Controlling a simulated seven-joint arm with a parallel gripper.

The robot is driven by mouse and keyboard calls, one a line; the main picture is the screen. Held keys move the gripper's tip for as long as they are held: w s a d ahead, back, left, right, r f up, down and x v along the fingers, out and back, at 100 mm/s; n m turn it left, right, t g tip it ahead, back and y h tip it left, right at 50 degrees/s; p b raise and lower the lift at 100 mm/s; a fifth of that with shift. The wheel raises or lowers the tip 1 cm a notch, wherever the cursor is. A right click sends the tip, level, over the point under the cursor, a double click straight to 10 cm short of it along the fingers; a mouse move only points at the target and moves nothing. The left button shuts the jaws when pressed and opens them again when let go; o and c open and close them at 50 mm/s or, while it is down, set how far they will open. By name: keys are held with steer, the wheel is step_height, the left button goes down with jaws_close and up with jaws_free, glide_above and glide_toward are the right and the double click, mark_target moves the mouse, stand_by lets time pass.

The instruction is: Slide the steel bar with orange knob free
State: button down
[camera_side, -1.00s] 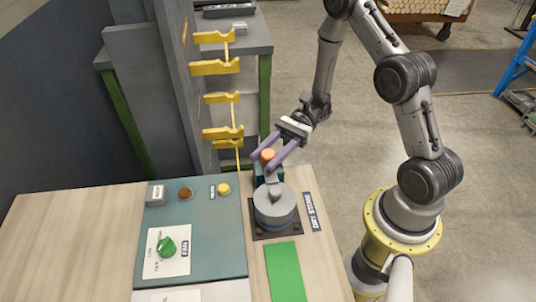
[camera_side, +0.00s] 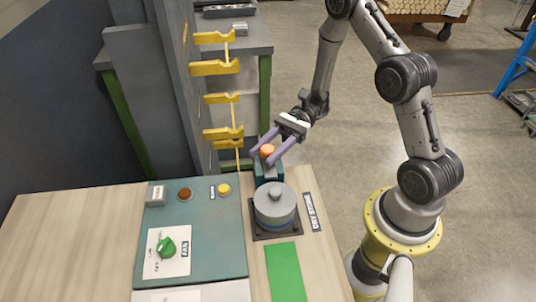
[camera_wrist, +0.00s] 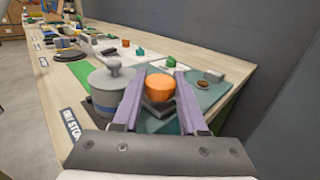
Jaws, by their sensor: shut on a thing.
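The orange knob (camera_side: 267,149) of the steel bar is between the purple fingers of my gripper (camera_side: 262,158), which is shut on it. In the wrist view the knob (camera_wrist: 160,87) shows between both fingers, with the grey bar (camera_wrist: 158,108) partly visible beneath. The bar is at the teal block (camera_side: 268,172) behind the round grey pot (camera_side: 274,208). In the side view most of the bar is hidden by the fingers and block. The pot has a grey lid with a small top knob, and no bar now lies across it.
A teal panel (camera_side: 208,262) with a green knob (camera_side: 166,247) and a yellow button (camera_side: 223,190) lies left of the pot. Yellow brackets (camera_side: 217,134) stick out from the grey upright behind. A green strip (camera_side: 285,270) lies in front of the pot.

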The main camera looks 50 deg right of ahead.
steer(key=shift+w+d, duration=0.25)
steer(key=shift+c, duration=2.2)
jaws_free()
steer(key=shift+d, duration=0.1)
steer(key=d, duration=1.3)
steer(key=shift+d, duration=0.35)
steer(key=shift+a, duration=0.1)
